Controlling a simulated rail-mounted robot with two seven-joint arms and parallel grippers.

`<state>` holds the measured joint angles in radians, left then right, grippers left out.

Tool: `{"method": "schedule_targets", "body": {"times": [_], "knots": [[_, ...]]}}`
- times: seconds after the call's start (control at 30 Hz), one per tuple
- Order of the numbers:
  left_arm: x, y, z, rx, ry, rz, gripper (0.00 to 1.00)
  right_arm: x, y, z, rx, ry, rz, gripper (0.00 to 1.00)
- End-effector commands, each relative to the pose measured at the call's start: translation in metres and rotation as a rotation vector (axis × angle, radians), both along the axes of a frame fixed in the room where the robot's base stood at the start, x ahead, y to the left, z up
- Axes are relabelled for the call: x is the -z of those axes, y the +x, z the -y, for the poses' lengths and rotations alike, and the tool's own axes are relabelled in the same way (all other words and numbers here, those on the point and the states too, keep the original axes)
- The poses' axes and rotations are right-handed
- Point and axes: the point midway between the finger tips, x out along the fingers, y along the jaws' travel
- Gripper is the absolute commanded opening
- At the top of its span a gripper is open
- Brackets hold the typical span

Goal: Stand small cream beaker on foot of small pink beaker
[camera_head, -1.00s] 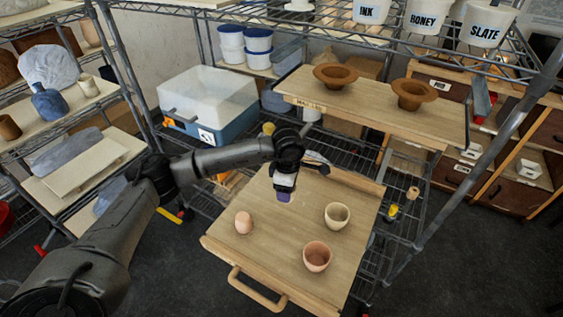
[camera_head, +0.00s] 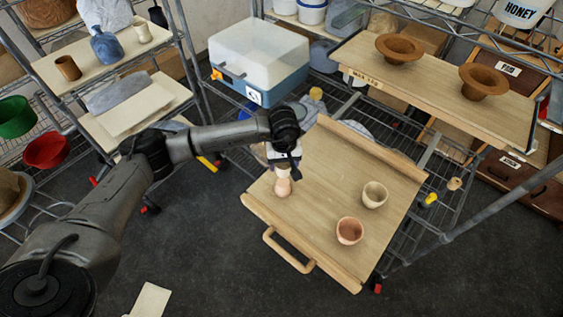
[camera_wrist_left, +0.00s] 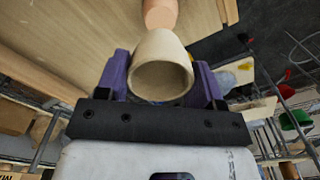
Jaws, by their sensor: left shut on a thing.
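My left gripper (camera_head: 283,163) is shut on the small cream beaker (camera_wrist_left: 160,52), whose open mouth faces the wrist camera, between purple fingers. The small pink beaker (camera_head: 283,188) stands mouth down on the wooden board (camera_head: 322,190), near its left edge. It also shows at the top of the left wrist view (camera_wrist_left: 160,13). The cream beaker's narrow end is directly over the pink beaker's foot, and the two meet in the picture. I cannot tell whether they touch. My right gripper is not in view.
A larger cream beaker (camera_head: 374,195) and a larger pink beaker (camera_head: 349,231) stand mouth up on the board's right side. A wooden shelf with two brown bowls (camera_head: 399,48) is behind and above. The board's middle is clear.

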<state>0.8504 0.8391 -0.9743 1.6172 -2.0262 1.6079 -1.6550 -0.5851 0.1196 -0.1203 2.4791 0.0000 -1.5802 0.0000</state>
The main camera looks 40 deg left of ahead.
Motion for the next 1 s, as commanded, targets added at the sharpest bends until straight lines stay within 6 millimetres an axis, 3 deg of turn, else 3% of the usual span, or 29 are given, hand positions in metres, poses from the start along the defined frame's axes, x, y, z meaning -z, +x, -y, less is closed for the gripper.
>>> {"method": "schedule_targets", "body": {"times": [0.73, 1.0], "knots": [[0.001, 0.0, 0.0, 0.021, 0.001, 0.001, 0.35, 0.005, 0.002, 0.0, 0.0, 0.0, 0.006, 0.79], [0.015, 0.0, 0.0, 0.02, 0.0, 0.0, 0.35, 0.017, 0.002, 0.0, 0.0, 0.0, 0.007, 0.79]]}}
